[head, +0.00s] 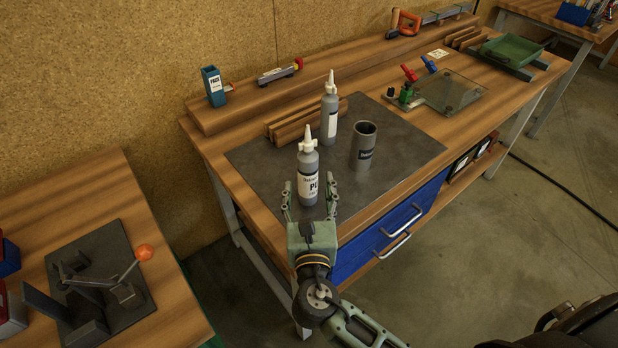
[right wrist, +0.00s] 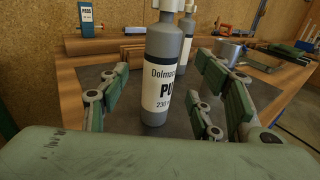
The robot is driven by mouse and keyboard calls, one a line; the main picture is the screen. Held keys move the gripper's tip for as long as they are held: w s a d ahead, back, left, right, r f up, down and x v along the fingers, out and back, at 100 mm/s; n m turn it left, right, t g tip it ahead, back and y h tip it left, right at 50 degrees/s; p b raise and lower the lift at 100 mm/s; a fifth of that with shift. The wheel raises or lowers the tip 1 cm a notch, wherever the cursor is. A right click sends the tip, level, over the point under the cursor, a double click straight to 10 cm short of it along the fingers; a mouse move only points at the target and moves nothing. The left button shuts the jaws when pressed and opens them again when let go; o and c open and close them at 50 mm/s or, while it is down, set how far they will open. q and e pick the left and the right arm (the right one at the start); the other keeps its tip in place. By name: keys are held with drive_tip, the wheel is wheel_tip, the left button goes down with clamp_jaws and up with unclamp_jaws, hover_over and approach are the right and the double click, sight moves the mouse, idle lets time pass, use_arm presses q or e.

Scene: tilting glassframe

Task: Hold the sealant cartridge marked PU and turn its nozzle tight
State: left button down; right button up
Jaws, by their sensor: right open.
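The cartridge marked PU (head: 308,176) is a grey bottle with a white label and a white nozzle (head: 307,138). It stands upright on the dark mat at the bench's near left. My right gripper (head: 310,200) is open, with its fingers to either side of the cartridge's lower part. In the right wrist view the PU cartridge (right wrist: 163,65) stands between the open fingers, with visible gaps on both sides. Its nozzle is cut off at the top there. My left gripper is not in view.
A second grey bottle (head: 329,117) with a white nozzle stands behind, and a grey cylinder (head: 363,147) to the right. Wooden strips (head: 285,127) lie behind them. The mat (head: 400,150) is bare at right. A glass plate (head: 450,92) with clamps lies farther right.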

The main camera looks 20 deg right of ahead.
sight(308, 175)
drive_tip(key=x, duration=0.2)
drive_tip(key=p+x, duration=0.1)
drive_tip(key=shift+w+d+r, duration=0.1)
drive_tip(key=shift+w+r, duration=0.25)
drive_tip(key=shift+x, duration=1.15)
drive_tip(key=shift+w+d+f, duration=0.1)
drive_tip(key=shift+w+f, duration=0.1)
drive_tip(key=shift+w, duration=0.1)
drive_tip(key=c, duration=1.1)
clamp_jaws()
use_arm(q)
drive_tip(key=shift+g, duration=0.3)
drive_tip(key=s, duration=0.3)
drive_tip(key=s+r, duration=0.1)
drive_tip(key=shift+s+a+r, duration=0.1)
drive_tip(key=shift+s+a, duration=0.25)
